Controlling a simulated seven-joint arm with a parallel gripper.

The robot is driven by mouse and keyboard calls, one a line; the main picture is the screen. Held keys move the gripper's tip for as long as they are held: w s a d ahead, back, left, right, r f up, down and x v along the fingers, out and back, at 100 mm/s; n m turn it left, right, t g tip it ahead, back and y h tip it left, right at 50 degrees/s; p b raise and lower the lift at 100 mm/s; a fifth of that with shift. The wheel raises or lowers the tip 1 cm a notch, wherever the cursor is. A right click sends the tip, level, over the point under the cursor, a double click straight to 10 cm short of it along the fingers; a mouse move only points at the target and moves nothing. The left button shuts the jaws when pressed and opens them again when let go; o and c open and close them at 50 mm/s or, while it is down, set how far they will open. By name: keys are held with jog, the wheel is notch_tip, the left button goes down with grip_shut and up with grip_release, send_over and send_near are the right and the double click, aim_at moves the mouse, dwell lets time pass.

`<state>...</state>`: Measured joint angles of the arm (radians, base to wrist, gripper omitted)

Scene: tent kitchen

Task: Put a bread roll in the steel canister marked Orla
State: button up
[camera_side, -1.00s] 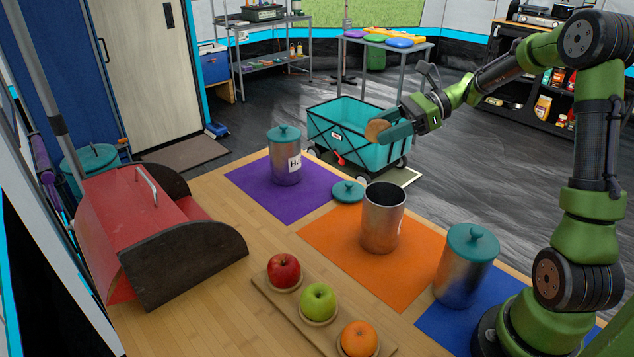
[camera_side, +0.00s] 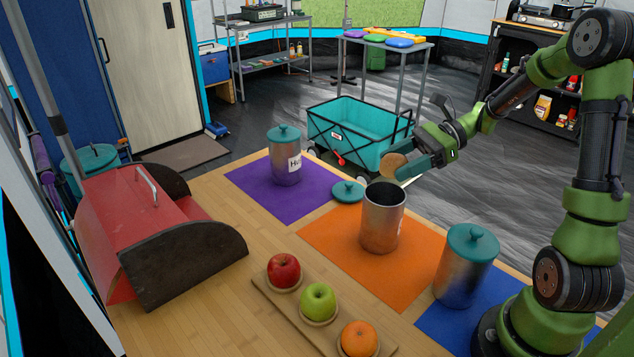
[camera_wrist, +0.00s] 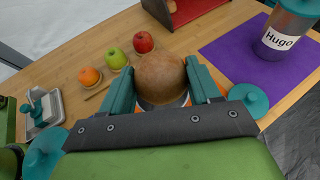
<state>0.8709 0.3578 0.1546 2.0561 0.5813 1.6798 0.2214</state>
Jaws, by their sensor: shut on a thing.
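My gripper (camera_side: 408,167) is shut on a round brown bread roll (camera_side: 392,166). In the wrist view the bread roll (camera_wrist: 160,77) sits between both fingers. They are above and slightly behind an open steel canister (camera_side: 381,222) on the orange mat (camera_side: 323,243). The roll is apart from its rim in the side view. Only a sliver of this canister's label shows, so its name cannot be read. A teal lid (camera_side: 347,191) lies beside it. A lidded canister (camera_side: 285,165) marked Hugo stands on the purple mat (camera_side: 247,181).
Another lidded canister (camera_side: 464,268) stands on the blue mat (camera_side: 440,324), its label hidden. A red apple (camera_side: 284,271), green apple (camera_side: 318,301) and orange (camera_side: 358,339) sit on a wooden holder in front. A red bread bin (camera_side: 130,220) stands at left. A teal wagon (camera_side: 358,128) is behind the table.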

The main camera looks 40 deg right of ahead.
jog(key=shift+f, duration=0.1)
jog(key=o, duration=1.1)
jog(key=v, duration=1.7)
jog(key=shift+a, duration=0.15)
